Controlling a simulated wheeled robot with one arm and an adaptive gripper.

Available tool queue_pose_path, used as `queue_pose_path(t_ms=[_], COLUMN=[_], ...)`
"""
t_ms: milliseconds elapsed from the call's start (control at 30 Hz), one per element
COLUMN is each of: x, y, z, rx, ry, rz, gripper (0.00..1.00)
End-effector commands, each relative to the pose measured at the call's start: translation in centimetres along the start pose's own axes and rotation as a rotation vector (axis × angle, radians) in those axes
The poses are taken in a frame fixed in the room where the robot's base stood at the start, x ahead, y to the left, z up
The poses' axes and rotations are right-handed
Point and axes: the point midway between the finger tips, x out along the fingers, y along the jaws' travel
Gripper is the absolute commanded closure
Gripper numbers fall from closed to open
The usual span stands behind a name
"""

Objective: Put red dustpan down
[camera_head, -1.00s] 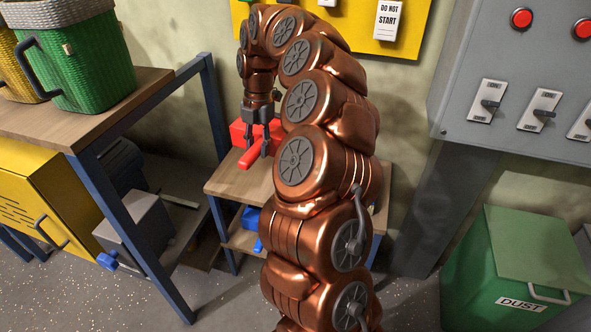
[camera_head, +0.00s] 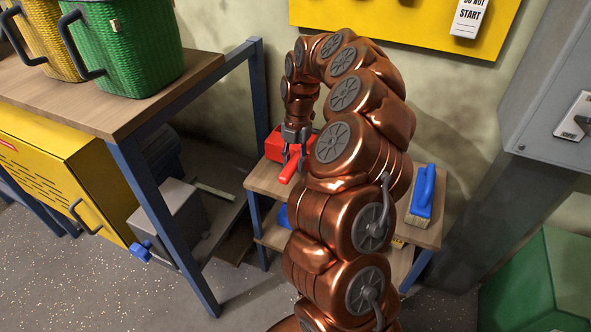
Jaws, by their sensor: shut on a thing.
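The red dustpan (camera_head: 291,166) is at the left part of a small wooden shelf table (camera_head: 266,183), with its red handle pointing toward me. My gripper (camera_head: 294,158) points down and is shut on the dustpan's handle. The dustpan's pan shows behind and beside the gripper, low at the tabletop. I cannot tell whether it touches the top. My copper arm hides the middle of the table.
A blue-handled brush (camera_head: 423,190) lies on the table's right side. A taller bench (camera_head: 160,100) with a green basket (camera_head: 125,45) and a yellow basket (camera_head: 52,40) stands left. A green bin (camera_head: 540,285) is at lower right.

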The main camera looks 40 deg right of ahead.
Motion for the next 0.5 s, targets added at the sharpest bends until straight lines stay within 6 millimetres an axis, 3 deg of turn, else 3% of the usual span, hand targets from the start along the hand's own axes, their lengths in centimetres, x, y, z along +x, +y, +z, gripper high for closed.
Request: queue_pose_path(t_ms=[267,500], x=[3.1,3.3], y=[0.1,0.1], z=[0.6,0.7], rx=[-0.001,0.0], ry=[0.0,-0.002], rz=[-0.001,0.001], gripper=[1.0,1.0])
